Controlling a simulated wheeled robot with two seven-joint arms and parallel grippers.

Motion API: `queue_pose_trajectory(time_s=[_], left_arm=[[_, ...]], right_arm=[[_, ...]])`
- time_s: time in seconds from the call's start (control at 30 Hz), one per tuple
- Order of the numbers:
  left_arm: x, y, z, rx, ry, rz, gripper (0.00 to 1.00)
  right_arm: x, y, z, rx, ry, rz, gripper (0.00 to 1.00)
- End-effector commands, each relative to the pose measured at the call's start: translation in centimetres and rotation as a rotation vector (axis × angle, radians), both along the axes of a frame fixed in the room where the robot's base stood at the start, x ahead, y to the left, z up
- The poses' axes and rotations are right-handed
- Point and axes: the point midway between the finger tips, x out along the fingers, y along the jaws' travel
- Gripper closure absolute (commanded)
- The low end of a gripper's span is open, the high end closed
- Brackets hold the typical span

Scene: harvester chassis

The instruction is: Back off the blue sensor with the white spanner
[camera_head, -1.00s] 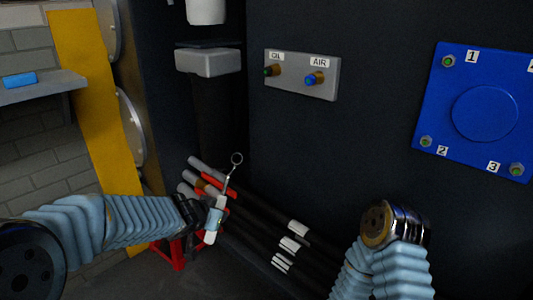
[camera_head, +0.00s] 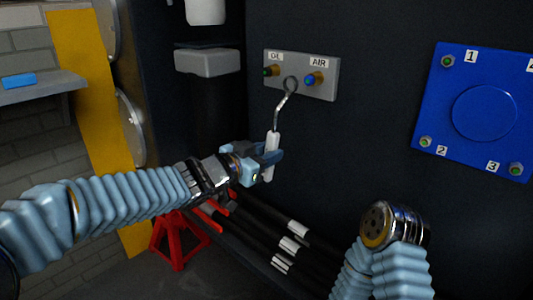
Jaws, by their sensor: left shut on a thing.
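The blue sensor (camera_head: 312,79) sits in a brass fitting under the AIR label on a grey plate (camera_head: 329,87) on the dark wall. A second, green-tipped sensor (camera_head: 269,71) is under the OIL label. My left gripper (camera_head: 269,160) is shut on the white handle of the spanner (camera_head: 271,156). The spanner is upright, and its metal ring end (camera_head: 291,84) shows in front of the plate, between the two sensors, left of the blue one. Whether the ring touches the plate I cannot tell. My right arm's end (camera_head: 391,224) is at the lower right; its gripper fingers do not show.
A blue panel (camera_head: 455,128) with numbered bolts is on the wall at right. Black hoses (camera_head: 262,232) and a red stand (camera_head: 178,240) are below. A grey shelf (camera_head: 38,90) is at left. A grey bracket (camera_head: 208,62) juts out left of the plate.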

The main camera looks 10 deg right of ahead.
Motion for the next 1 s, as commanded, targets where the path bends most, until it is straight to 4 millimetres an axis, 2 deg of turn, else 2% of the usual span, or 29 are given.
queue_pose_trajectory(time_s=[0.37, 0.8, 1.0], left_arm=[[0.0, 0.2, -0.3, 0.002, 0.001, -0.001, 1.00], [2.9, -3.6, -0.2, 0.004, 0.001, -0.002, 1.00], [2.9, -3.6, -0.4, 0.003, 0.000, -0.001, 1.00]], right_arm=[[0.0, 0.0, 0.1, 0.000, 0.000, 0.000, 0.57], [0.0, 0.1, 1.6, 0.001, 0.000, 0.002, 0.57], [0.0, 0.1, 1.4, 0.001, 0.000, 0.002, 0.57]])
